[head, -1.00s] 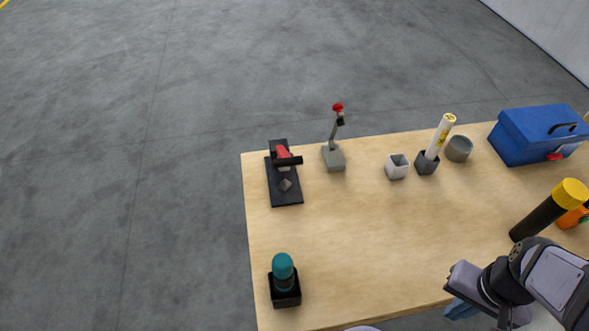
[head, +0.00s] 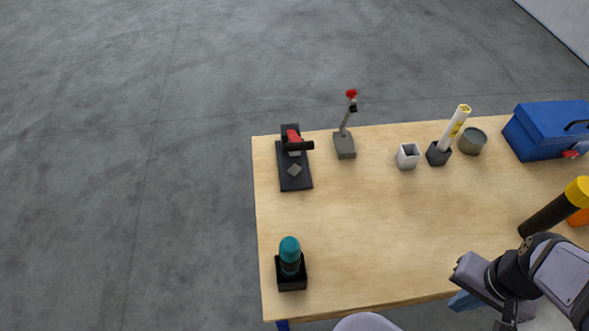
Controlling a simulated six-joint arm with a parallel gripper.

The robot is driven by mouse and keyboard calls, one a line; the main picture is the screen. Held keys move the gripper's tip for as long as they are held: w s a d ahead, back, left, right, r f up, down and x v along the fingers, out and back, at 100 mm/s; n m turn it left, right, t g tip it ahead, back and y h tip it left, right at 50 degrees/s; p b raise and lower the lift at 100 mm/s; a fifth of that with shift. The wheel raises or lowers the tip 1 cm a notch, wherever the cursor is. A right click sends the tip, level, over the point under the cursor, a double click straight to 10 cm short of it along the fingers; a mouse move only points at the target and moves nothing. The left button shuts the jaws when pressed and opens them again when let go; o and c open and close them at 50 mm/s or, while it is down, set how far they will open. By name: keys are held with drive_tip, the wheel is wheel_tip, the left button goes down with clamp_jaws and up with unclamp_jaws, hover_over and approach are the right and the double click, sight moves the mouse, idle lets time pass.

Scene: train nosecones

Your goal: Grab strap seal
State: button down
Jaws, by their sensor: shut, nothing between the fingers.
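I cannot single out a strap seal with certainty. A small grey diamond-shaped piece (head: 294,170) lies on a black base plate (head: 295,183) at the table's far left. A red and black tool (head: 294,140) stands on the same plate, behind the piece. Beside it is a grey block stand (head: 344,146) with an upright stem and a red top. My gripper (head: 464,268) is at the lower right, over the table's front edge. It is shut and empty, well away from these things.
On the wooden table (head: 390,240) stand a teal-topped item in a black holder (head: 291,279), a white square cup (head: 408,157), a white tube in a dark holder (head: 439,153), a grey round cup (head: 472,141), a blue toolbox (head: 550,130) and a yellow-capped black cylinder (head: 548,214). The middle is clear.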

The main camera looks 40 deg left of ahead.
drive_tip(key=c, duration=1.2)
unclamp_jaws()
